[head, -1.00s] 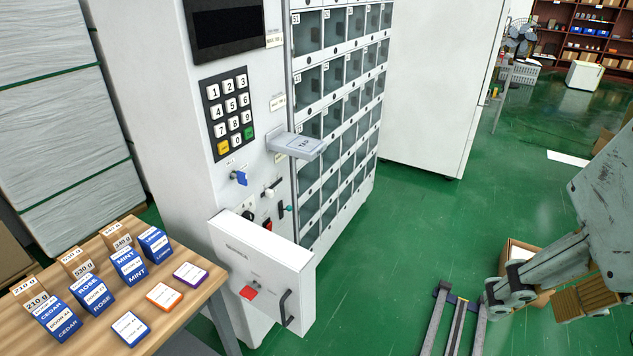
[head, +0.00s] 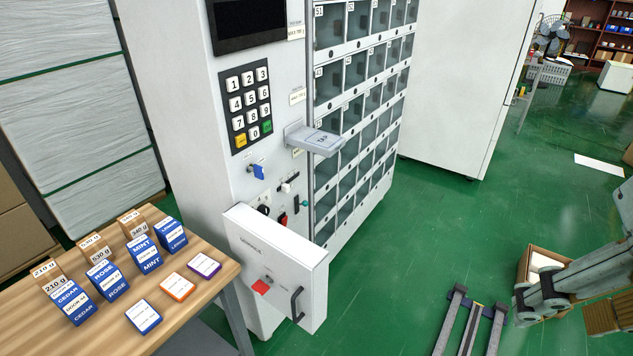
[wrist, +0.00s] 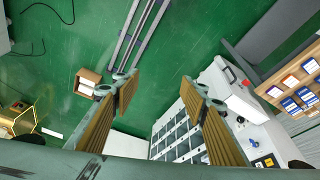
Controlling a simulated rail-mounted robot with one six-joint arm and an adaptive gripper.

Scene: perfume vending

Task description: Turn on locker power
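The white locker cabinet (head: 185,110) stands left of centre with rows of glass-fronted cells (head: 360,75). Its front panel carries a dark display (head: 245,22), a keypad (head: 248,105), a blue key-like part (head: 257,171), a white switch (head: 289,184), a black knob (head: 263,209), and small red (head: 283,219) and green (head: 304,204) parts. A white box-like panel (head: 275,240) juts out below, with a red switch (head: 262,287) and black handle (head: 296,304). My gripper (wrist: 162,88) is open and empty above the floor, apart from the cabinet. In the head view only part of it shows at lower right.
A wooden table (head: 190,325) with perfume boxes and cards stands left of the jutting panel. An open carton (head: 535,262) and metal rails (head: 470,325) lie on the floor at right. Green floor between is clear.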

